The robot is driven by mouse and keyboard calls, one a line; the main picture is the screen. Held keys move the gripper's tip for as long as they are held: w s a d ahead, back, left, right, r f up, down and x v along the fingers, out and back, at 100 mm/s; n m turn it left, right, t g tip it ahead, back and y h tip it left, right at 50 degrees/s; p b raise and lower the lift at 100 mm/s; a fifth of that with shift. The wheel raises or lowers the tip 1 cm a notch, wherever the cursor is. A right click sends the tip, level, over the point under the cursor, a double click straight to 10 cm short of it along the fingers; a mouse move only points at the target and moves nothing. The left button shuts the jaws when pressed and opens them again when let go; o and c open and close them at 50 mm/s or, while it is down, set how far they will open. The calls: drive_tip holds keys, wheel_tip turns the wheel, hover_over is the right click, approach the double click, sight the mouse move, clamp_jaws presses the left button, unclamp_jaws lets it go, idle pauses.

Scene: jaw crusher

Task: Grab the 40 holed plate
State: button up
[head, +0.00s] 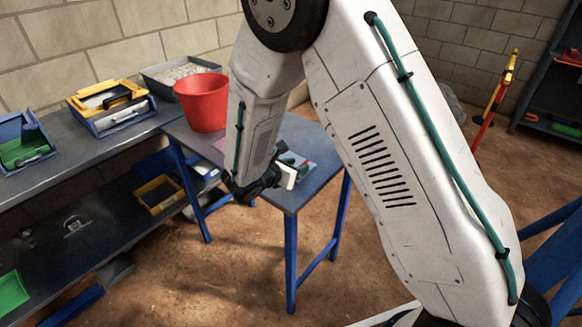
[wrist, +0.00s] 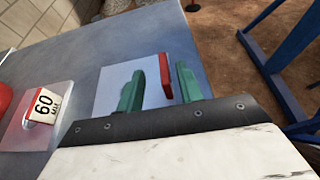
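My gripper (wrist: 158,78) has two green fingers. They are apart, over a pale flat plate (wrist: 105,92) on the grey table. An upright red piece (wrist: 165,70) stands between the fingers, closer to the right one, with a gap to the left one. It seems to rise from the pale plate, but its base is hidden. I see no number on it and no holes in the plate. A second pale plate (wrist: 22,132) lies to the left, with an upright tag (wrist: 45,104) reading "60 MAX". In the head view my gripper (head: 289,163) is low over the table, partly hidden by my arm.
A red bucket (head: 203,103) stands on the table (head: 310,137) behind my gripper; its edge shows in the wrist view (wrist: 4,98). A bench (head: 75,155) with bins is at left. The table's blue legs (head: 291,260) stand in front.

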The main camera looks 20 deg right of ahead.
sight(304, 163)
drive_tip(key=x, duration=0.3)
drive_tip(key=shift+d+f, duration=0.1)
drive_tip(key=shift+d, duration=0.2)
clamp_jaws()
drive_tip(key=shift+r, duration=0.2)
